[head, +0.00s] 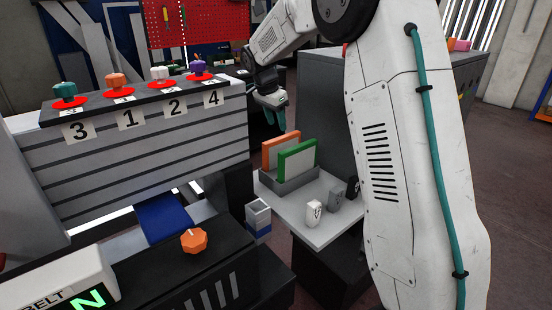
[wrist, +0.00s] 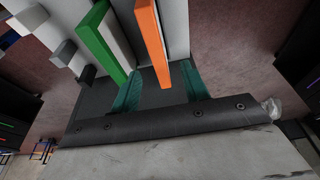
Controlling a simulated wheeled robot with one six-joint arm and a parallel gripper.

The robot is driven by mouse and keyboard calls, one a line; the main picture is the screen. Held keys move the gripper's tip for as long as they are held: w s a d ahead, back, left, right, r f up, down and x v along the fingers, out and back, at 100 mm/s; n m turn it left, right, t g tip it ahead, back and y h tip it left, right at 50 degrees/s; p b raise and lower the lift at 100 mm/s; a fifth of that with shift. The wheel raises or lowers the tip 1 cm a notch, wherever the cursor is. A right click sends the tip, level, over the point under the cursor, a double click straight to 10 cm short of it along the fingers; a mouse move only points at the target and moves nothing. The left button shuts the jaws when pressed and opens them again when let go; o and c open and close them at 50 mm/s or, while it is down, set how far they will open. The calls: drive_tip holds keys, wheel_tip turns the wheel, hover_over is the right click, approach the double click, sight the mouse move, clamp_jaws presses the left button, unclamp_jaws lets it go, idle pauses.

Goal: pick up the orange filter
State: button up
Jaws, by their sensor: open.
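The orange filter (head: 281,149), a pale panel in an orange frame, stands upright in a grey holder (head: 290,184) beside a green filter (head: 299,160). My gripper (head: 275,118) is above and behind the orange filter in the head view, its teal fingers pointing down. In the wrist view the fingers (wrist: 162,70) are apart, and the orange filter's edge (wrist: 151,38) lines up between them. The green filter (wrist: 104,42) is left of the left finger there. I see no contact with either filter, and cannot judge the remaining distance.
The holder sits on a pale shelf (head: 318,235) with white, grey and black blocks at its front right. A grey cabinet (head: 325,100) stands close behind. At left is a machine with numbered coloured knobs and an orange knob (head: 194,240). A small grey-and-blue bin (head: 258,220) stands beside the shelf.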

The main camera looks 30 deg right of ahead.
sight(281, 138)
drive_tip(key=shift+x, duration=3.7)
drive_tip(key=shift+s+f, duration=0.2)
drive_tip(key=shift+f, duration=0.05)
clamp_jaws()
